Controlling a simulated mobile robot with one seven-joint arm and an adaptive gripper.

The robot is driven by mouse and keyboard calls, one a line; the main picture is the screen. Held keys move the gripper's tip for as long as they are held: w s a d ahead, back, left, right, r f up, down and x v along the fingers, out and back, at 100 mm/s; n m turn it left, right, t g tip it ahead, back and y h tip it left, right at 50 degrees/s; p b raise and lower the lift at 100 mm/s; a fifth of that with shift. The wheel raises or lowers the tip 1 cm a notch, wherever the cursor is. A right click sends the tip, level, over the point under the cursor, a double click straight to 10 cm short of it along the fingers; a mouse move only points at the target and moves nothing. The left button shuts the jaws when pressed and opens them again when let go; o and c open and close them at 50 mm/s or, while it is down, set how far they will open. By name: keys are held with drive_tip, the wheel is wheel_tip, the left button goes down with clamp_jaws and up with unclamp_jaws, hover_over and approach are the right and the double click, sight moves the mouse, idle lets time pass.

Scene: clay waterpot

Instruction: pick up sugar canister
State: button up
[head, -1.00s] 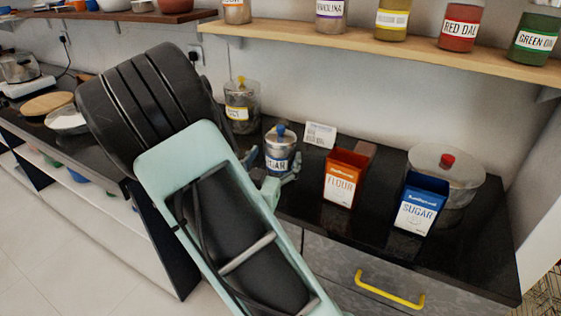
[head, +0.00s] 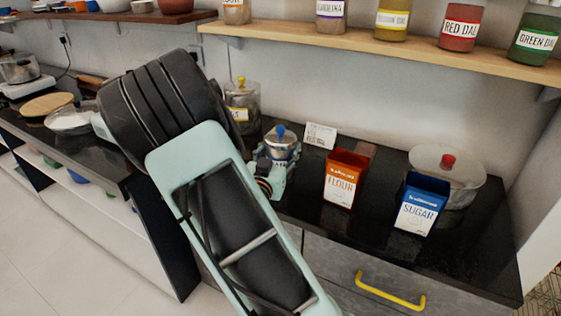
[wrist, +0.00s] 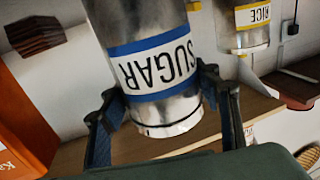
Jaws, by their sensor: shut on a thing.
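The sugar canister (head: 281,146) is a metal jar with a blue-banded label and a blue knob on its lid. It is at the back of the dark counter, left of the flour box. In the wrist view the canister (wrist: 155,65) fills the upper middle, its SUGAR label upside down. My gripper (wrist: 165,100) is shut on it, with one dark finger on each side. In the head view my gripper (head: 275,178) covers the lower part of the canister. I cannot tell whether its base touches the counter.
A rice canister (wrist: 250,22) is close by in the wrist view. A jar shelf (head: 390,55) runs above.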

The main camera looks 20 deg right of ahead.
drive_tip(key=c, duration=0.5)
drive_tip(key=shift+r, duration=0.1)
drive_tip(key=shift+c, duration=0.2)
drive_tip(key=shift+r, duration=0.15)
